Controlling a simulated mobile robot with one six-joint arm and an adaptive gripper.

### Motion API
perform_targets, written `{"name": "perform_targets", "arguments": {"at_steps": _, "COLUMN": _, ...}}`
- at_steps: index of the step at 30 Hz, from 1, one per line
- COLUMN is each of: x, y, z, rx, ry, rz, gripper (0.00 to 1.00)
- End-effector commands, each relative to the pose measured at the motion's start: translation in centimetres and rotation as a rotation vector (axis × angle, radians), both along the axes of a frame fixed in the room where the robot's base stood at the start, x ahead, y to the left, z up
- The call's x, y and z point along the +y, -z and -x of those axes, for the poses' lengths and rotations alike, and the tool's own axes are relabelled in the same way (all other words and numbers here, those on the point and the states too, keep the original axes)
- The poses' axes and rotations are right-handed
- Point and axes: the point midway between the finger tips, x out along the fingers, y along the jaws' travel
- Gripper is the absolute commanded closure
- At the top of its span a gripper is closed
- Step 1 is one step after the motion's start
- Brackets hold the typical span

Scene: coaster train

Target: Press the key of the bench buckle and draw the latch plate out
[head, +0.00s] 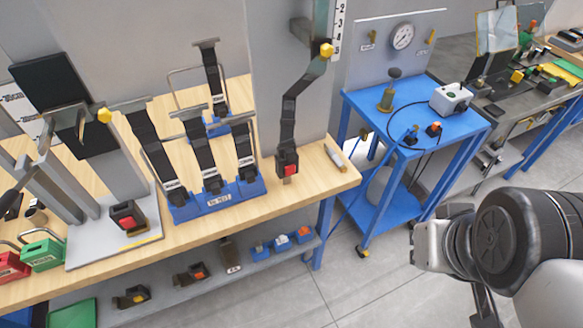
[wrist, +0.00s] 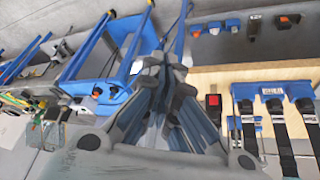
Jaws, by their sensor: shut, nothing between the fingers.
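A dark buckle with a red key (head: 288,167) stands near the right end of the wooden bench. A black strap (head: 288,115) runs down to it from an upright post. Whether a latch plate sits in it is too small to tell. In the wrist view the red key (wrist: 213,100) shows right of my gripper. A second dark buckle with a red key (head: 127,213) sits on a grey plate at the left. My gripper (wrist: 165,62) is shut and empty, apart from both buckles. In the head view my arm is at the lower right, off the bench.
A blue rack (head: 217,203) with several black straps stands left of the strapped buckle. A pen-like tool (head: 334,155) lies to its right. A blue cart (head: 405,115) with a gauge panel stands beyond the bench end. Several small buckles line the lower shelf (head: 215,270). The floor ahead is clear.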

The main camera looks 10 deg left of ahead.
Motion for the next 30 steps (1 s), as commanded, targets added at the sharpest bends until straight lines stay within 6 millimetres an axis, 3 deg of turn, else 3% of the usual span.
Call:
{"name": "perform_targets", "arguments": {"at_steps": 6, "x": -2.1, "y": 2.0, "z": -7.2, "rx": -0.057, "ry": -0.356, "rz": 0.285, "gripper": 1.00}}
{"name": "perform_targets", "arguments": {"at_steps": 10, "x": -1.8, "y": 3.9, "z": -12.1, "rx": -0.102, "ry": -0.663, "rz": 0.476, "gripper": 1.00}}
{"name": "perform_targets", "arguments": {"at_steps": 14, "x": 0.1, "y": 6.4, "z": -16.2, "rx": -0.160, "ry": -0.995, "rz": 0.636, "gripper": 1.00}}
{"name": "perform_targets", "arguments": {"at_steps": 18, "x": 3.7, "y": 9.9, "z": -19.2, "rx": -0.253, "ry": -1.364, "rz": 0.765, "gripper": 1.00}}
{"name": "perform_targets", "arguments": {"at_steps": 23, "x": 9.2, "y": 14.5, "z": -20.0, "rx": -0.421, "ry": -1.771, "rz": 0.850, "gripper": 1.00}}
{"name": "perform_targets", "arguments": {"at_steps": 27, "x": 13.7, "y": 17.5, "z": -18.8, "rx": -0.608, "ry": -2.036, "rz": 0.873, "gripper": 1.00}}
{"name": "perform_targets", "arguments": {"at_steps": 30, "x": 15.9, "y": 18.8, "z": -17.7, "rx": -0.725, "ry": -2.152, "rz": 0.875, "gripper": 1.00}}
